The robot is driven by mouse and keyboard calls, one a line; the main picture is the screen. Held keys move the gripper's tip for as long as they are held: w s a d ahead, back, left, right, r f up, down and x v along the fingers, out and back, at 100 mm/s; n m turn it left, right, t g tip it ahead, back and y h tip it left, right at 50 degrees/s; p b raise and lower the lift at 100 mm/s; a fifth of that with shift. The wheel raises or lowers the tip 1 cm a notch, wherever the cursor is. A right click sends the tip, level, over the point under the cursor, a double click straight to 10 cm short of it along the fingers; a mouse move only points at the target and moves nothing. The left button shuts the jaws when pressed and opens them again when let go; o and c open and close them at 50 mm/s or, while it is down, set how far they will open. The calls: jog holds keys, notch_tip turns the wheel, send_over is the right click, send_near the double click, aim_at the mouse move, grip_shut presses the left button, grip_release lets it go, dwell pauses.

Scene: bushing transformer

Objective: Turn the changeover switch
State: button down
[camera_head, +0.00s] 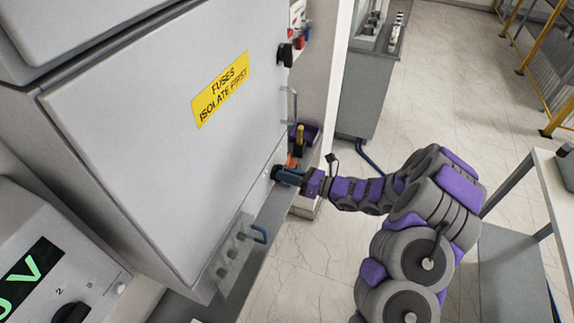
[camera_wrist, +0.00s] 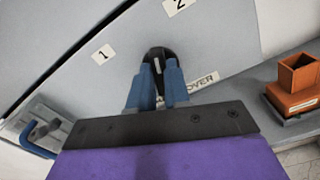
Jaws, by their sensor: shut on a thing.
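The changeover switch (camera_wrist: 157,55) is a black round knob with a white mark on the grey cabinet face, between labels "1" (camera_wrist: 103,54) and "2" (camera_wrist: 178,4). Part of the lettering "OVER" (camera_wrist: 202,82) shows beside it. My gripper (camera_wrist: 155,78) has blue fingers, one on each side of the knob, shut on it. In the head view my gripper (camera_head: 287,176) reaches the cabinet's lower right side from the right. There the fingers hide most of the knob. The knob's white mark points up, slightly left, in the wrist view.
A grey cabinet (camera_head: 130,130) with a yellow fuses sign (camera_head: 220,89) fills the left. A blue-handled lever (camera_wrist: 40,138) is left of the switch. An orange square block (camera_wrist: 296,85) stands on the ledge to the right. A table (camera_head: 515,220) stands at right; open floor lies between.

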jog(key=shift+w+d+m+p, duration=0.1)
jog(key=shift+w+m+p, duration=0.1)
jog(key=shift+m+p, duration=1.95)
jog(key=shift+m, duration=0.35)
jog(key=c, duration=1.1)
grip_release()
jog(key=shift+w+f, duration=0.1)
jog(key=shift+w, duration=0.05)
jog(key=v, duration=1.7)
jog(key=shift+d+b, duration=0.2)
jog(key=shift+b, duration=0.1)
